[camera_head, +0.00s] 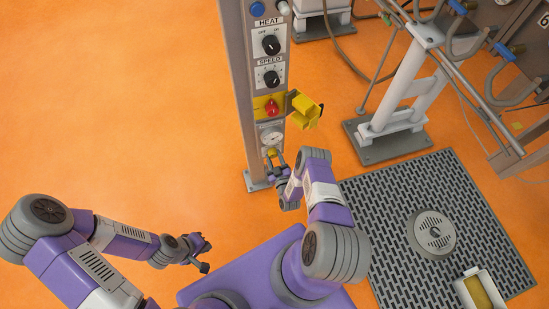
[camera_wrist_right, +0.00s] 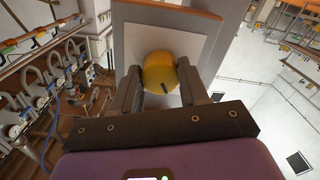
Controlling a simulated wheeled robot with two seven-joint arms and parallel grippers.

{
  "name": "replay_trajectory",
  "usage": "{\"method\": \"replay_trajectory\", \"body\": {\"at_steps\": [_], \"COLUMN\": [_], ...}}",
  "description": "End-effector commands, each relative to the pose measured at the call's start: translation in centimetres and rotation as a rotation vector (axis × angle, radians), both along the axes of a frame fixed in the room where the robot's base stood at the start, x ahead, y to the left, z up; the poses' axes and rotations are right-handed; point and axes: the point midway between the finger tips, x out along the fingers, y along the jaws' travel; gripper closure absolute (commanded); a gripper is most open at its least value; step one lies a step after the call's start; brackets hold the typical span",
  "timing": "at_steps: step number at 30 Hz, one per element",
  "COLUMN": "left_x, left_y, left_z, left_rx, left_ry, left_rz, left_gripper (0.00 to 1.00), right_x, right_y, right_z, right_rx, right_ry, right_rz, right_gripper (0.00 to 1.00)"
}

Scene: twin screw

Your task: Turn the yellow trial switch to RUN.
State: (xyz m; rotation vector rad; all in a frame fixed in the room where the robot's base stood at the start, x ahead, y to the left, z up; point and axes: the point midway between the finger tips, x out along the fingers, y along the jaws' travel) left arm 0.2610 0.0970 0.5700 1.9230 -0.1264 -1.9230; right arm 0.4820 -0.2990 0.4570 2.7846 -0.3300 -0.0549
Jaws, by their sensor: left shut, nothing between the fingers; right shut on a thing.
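The yellow trial switch (camera_wrist_right: 159,72) is a round knob with a dark pointer mark, on a pale plate (camera_wrist_right: 190,45) on the grey column. In the right wrist view my right gripper (camera_wrist_right: 160,90) has one finger on each side of the knob and is shut on it. In the head view the switch (camera_head: 271,152) is a small yellow spot low on the column, partly hidden by my right gripper (camera_head: 277,163). I cannot read the RUN label or tell which setting the pointer marks. My left gripper (camera_head: 204,255) is shut and empty, low over the orange floor, away from the column.
Above the switch the column (camera_head: 237,90) carries a gauge (camera_head: 271,136), a red knob (camera_head: 271,108) with an open yellow cover (camera_head: 305,108), and black SPEED (camera_head: 271,78) and HEAT (camera_head: 271,45) dials. A dark grate (camera_head: 400,210) lies right. Floor at left is clear.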

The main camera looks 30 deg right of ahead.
Motion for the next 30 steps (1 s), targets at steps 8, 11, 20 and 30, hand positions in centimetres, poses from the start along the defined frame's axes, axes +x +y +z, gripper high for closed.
{"method": "replay_trajectory", "body": {"at_steps": [8, 11, 20, 30], "left_x": [0.0, 0.0, 0.0, 0.0], "left_y": [0.0, 0.0, 0.0, 0.0], "left_z": [0.0, 0.0, 0.0, 1.1], "left_rx": [0.0, 0.0, 0.0, 0.0], "left_ry": [0.0, 0.0, 0.0, 0.0], "left_rz": [0.0, 0.0, 0.0, 0.0], "left_gripper": [1.0, 1.0, 1.0, 1.0], "right_x": [-0.2, -0.2, -0.1, -2.7], "right_y": [0.0, 0.0, 0.0, 0.7], "right_z": [-0.2, -0.2, -0.1, 0.1], "right_rx": [-0.003, -0.003, -0.003, -0.001], "right_ry": [0.007, 0.007, 0.004, 0.007], "right_rz": [0.0, 0.0, 0.0, 0.0], "right_gripper": [0.87, 0.52, 0.31, 0.31]}}
